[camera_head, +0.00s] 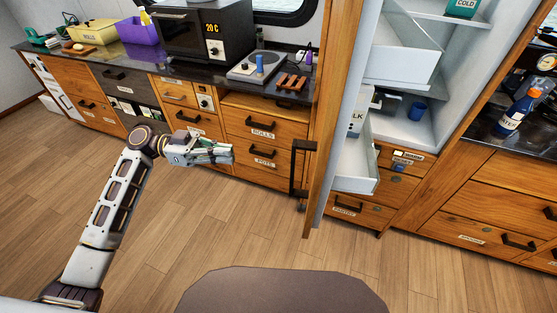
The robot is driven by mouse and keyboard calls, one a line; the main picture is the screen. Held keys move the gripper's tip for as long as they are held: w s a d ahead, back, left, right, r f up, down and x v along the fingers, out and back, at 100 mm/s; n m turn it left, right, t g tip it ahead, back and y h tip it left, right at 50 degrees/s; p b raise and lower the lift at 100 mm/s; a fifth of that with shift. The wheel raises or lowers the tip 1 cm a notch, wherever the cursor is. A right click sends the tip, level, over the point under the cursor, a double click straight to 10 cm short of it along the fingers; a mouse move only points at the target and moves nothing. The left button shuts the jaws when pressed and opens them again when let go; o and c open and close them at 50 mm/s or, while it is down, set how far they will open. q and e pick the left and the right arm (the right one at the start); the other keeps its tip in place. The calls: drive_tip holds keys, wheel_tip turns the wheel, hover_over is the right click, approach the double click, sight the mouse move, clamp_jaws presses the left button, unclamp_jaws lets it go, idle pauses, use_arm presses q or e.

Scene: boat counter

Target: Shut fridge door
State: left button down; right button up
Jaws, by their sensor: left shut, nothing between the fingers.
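The fridge door (327,120) stands open. It is a wood-fronted panel seen nearly edge-on, with a dark handle (299,168) on its left face. The fridge interior (425,75) shows to the right of it, with pale shelves and white bins. My left gripper (230,153) is shut and empty, in front of the drawers and to the left of the door handle, apart from it. My right gripper is not in view.
A white fridge drawer (357,178) sticks out beside the door. A black microwave (205,35) and a purple bin (138,30) stand on the left counter. A spray bottle (519,110) stands on the right counter. The wooden floor (230,235) is clear.

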use_arm(q)
drive_tip(key=shift+d, duration=0.1)
drive_tip(key=s+d+p, duration=0.1)
drive_tip(key=d+p, duration=0.3)
drive_tip(key=d, duration=0.9)
drive_tip(key=shift+s+d+p, duration=0.4)
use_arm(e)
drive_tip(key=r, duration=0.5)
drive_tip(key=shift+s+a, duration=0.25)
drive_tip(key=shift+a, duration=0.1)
